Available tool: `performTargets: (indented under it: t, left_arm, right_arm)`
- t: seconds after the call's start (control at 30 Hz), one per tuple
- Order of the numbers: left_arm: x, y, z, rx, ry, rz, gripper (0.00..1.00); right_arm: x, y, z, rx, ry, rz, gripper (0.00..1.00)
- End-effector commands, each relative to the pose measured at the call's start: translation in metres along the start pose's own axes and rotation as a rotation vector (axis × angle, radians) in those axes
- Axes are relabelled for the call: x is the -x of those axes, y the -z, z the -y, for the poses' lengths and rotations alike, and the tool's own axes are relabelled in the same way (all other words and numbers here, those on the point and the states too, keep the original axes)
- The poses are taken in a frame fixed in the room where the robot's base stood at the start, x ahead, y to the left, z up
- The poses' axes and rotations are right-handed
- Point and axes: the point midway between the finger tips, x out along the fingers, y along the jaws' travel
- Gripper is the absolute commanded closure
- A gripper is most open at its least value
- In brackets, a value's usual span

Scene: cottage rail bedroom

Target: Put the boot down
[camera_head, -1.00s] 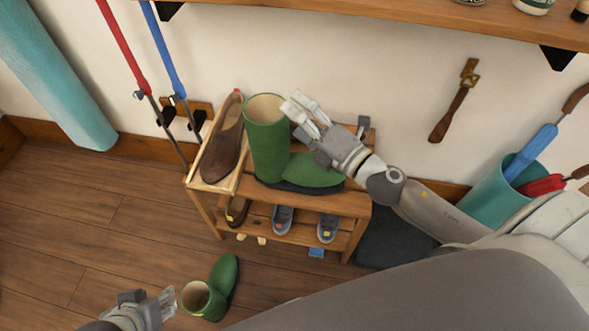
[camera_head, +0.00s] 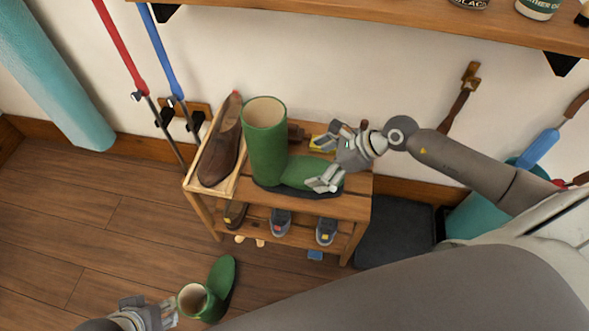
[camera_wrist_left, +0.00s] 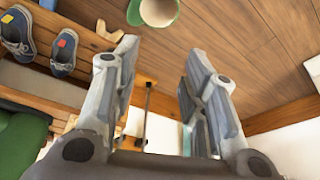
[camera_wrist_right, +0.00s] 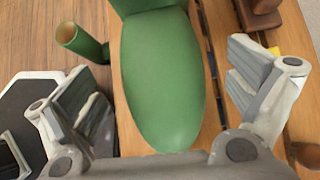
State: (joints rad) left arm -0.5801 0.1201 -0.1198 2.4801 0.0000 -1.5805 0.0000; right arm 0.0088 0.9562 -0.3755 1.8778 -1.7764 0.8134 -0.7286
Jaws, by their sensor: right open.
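A tall green boot (camera_head: 266,145) stands upright on the top of the wooden shoe rack (camera_head: 352,206), its toe to the right. My right gripper (camera_head: 322,160) is open at the toe end, one finger on each side of it. In the right wrist view the green toe (camera_wrist_right: 162,85) lies between the spread fingers, with gaps on both sides. A second green boot (camera_head: 222,280) is on the floor in front of the rack; it also shows in the left wrist view (camera_wrist_left: 155,14). My left gripper (camera_head: 168,313) is open and empty beside that boot's opening.
A brown shoe (camera_head: 222,150) lies in a wooden tray left of the standing boot. A brown object (camera_head: 296,133) is behind the toe. Blue shoes (camera_head: 281,222) sit on the lower shelf. A wall shelf (camera_head: 420,18) overhangs above. Floor to the left is clear.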

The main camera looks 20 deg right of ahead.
Motion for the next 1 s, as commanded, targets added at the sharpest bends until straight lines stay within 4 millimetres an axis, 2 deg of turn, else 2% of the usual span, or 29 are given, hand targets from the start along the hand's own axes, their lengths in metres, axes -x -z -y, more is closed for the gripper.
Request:
performTargets:
  t: [0.27, 0.6, 0.73, 1.0]
  left_arm:
    - [-0.005, 0.004, -0.001, -0.001, -0.001, -0.025, 0.6]
    - [-0.008, 0.056, -0.007, -0.009, -0.013, -0.253, 0.6]
    - [-0.007, 0.066, -0.008, -0.01, -0.015, -0.297, 0.6]
    - [-0.006, 0.068, -0.008, -0.01, -0.015, -0.304, 0.6]
  right_arm:
    - [-0.02, 0.0, -0.001, -0.001, -0.001, 0.002, 0.0]
    - [-0.059, 0.0, -0.002, -0.003, -0.001, 0.004, 0.0]
    - [-0.065, -0.001, -0.001, -0.001, 0.0, 0.002, 0.0]
    - [-0.065, -0.001, -0.002, -0.001, -0.001, 0.002, 0.01]
